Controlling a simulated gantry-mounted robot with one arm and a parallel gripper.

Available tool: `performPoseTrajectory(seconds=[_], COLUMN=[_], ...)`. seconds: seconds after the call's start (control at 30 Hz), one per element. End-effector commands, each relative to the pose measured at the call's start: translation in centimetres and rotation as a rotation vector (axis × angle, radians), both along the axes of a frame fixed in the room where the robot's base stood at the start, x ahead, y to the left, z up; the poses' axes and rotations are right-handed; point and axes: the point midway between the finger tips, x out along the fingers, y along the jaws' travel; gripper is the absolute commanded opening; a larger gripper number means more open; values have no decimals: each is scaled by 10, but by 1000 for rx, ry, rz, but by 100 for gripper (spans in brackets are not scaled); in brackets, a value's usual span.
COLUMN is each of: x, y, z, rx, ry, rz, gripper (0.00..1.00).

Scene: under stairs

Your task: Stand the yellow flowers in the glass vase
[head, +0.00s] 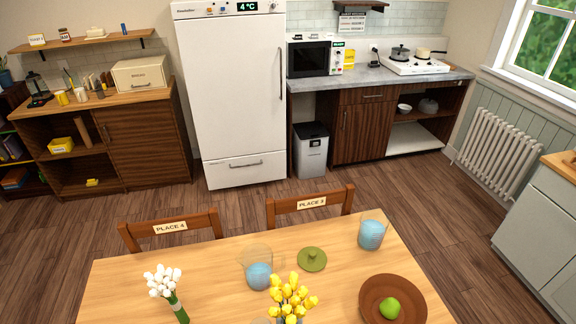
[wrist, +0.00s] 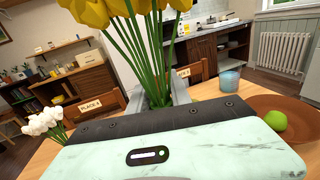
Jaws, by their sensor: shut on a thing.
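The yellow flowers (head: 291,298) are a bunch of yellow blooms at the table's front edge in the head view. In the wrist view their green stems (wrist: 152,52) rise from between the fingers of my gripper (wrist: 160,98), which is shut on them. The bunch stands roughly upright, slightly tilted. A clear glass vessel with a flared rim and blue contents (head: 258,275) stands just left of and behind the blooms. A blue-tinted glass (head: 372,236) stands at the table's far right. I cannot tell for sure which is the vase. The stem ends are hidden.
White flowers (head: 165,285) with wrapped green stems are at the left. A green lid (head: 312,259) lies in the middle of the table (head: 210,262). A brown dish (head: 408,309) holds a green apple (head: 389,308) at the right. Two chairs (head: 311,204) stand along the far edge.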

Motion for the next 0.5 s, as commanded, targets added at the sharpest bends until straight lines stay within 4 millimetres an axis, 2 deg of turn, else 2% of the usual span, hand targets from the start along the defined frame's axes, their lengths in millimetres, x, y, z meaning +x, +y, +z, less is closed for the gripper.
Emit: performPoseTrajectory(seconds=[0.03,0.2,0.5], x=[-1,-7,-20], y=[0,2,3], z=[10,23,26], rx=[-1,-4,-25], ry=[4,4,0], rz=[0,2,22], gripper=[0,0,0])
